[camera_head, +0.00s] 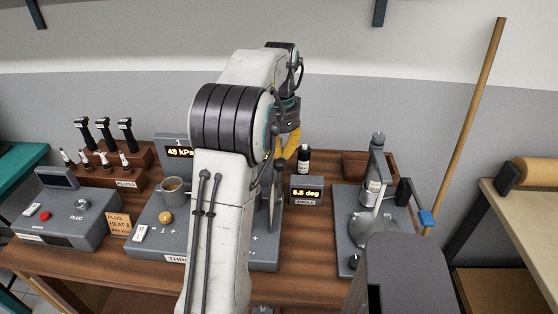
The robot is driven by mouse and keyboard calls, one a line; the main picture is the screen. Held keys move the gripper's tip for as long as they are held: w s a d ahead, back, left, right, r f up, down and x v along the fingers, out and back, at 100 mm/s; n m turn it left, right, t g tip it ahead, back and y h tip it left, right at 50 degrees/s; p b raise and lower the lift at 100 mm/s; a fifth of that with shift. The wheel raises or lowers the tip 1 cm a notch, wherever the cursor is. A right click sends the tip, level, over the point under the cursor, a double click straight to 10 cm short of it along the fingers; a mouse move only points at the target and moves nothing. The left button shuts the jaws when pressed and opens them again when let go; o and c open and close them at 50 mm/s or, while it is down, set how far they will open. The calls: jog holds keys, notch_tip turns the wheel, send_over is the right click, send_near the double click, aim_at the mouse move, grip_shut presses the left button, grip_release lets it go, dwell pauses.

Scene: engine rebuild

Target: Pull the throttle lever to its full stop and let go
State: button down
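The grey throttle unit (147,246), its front label partly hidden, sits on the wooden bench. My white arm crosses in front of it and covers its middle. A thin grey upright part (271,207) shows just right of my arm; whether it belongs to the throttle lever I cannot tell. The lever itself is not clearly visible. My gripper (290,145) shows only as a yellow part below the wrist, above the back of the unit. Its fingertips are hidden behind my arm, so its opening and any contact are unclear. The angle display (306,191) appears to read 6.6 deg.
A pressure display (177,153) reads about 48 kPa. A dark bottle (304,158) stands behind the angle display. A plug tester (65,217) is left; a grey stand (362,228) is right.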

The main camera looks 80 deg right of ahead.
aim_at(279, 165)
jog(key=shift+s+a+f+b, duration=0.15)
jog(key=shift+a+f+b, duration=0.7)
jog(key=shift+f, duration=0.3)
jog(key=shift+d, duration=0.25)
jog(key=shift+a+r, duration=0.15)
jog(key=shift+r, duration=0.1)
jog(key=shift+a+r, duration=0.3)
jog(key=shift+a, duration=0.35)
jog(key=shift+a+r, duration=0.25)
jog(key=shift+a, duration=0.4)
jog(key=shift+b, duration=0.35)
jog(key=shift+s+a+f+b, duration=0.1)
jog(key=shift+a+f+b, duration=0.1)
jog(key=shift+a+b, duration=0.35)
jog(key=shift+s+a+f+b, duration=0.1)
jog(key=shift+a+f+b, duration=0.2)
jog(key=shift+a, duration=0.35)
